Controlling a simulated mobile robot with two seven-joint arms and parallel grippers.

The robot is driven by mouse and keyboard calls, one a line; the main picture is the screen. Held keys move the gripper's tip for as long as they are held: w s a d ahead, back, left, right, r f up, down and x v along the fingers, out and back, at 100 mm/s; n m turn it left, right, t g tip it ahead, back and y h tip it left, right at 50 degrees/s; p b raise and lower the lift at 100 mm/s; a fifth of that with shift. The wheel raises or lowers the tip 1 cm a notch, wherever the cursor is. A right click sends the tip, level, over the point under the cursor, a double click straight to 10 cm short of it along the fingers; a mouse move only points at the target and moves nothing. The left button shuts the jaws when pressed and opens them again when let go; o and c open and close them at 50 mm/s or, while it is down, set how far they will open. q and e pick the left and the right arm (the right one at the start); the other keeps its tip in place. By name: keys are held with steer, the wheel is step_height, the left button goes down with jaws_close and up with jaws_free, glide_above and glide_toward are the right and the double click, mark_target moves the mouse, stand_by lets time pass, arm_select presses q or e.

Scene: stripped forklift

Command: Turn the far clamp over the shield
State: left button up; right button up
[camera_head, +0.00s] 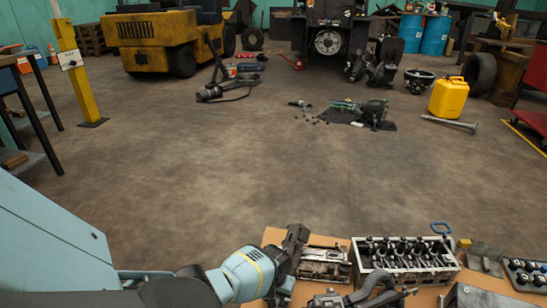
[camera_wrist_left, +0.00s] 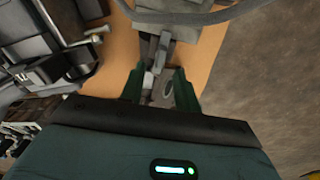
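My left gripper (camera_head: 292,262) is over the left end of the orange-brown bench top in the head view. In the left wrist view its two dark green fingers (camera_wrist_left: 160,88) stand apart. Grey metal parts, one with a round hole (camera_wrist_left: 168,88), show between and beyond them. A narrow upright metal piece (camera_wrist_left: 160,48), possibly the clamp, lies just past the fingertips, against a grey block (camera_wrist_left: 176,22) that may be the shield. I cannot tell whether the fingers touch any of this.
An engine head with several valves (camera_head: 405,258) and a flat metal part (camera_head: 323,262) lie on the bench. Wide open floor (camera_head: 220,150) lies beyond, with a yellow forklift (camera_head: 150,40).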

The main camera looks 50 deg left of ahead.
arm_select(q)
step_height(320, 180, up, 4)
steer(key=shift+r+p, duration=0.25)
steer(key=shift+p, duration=0.9)
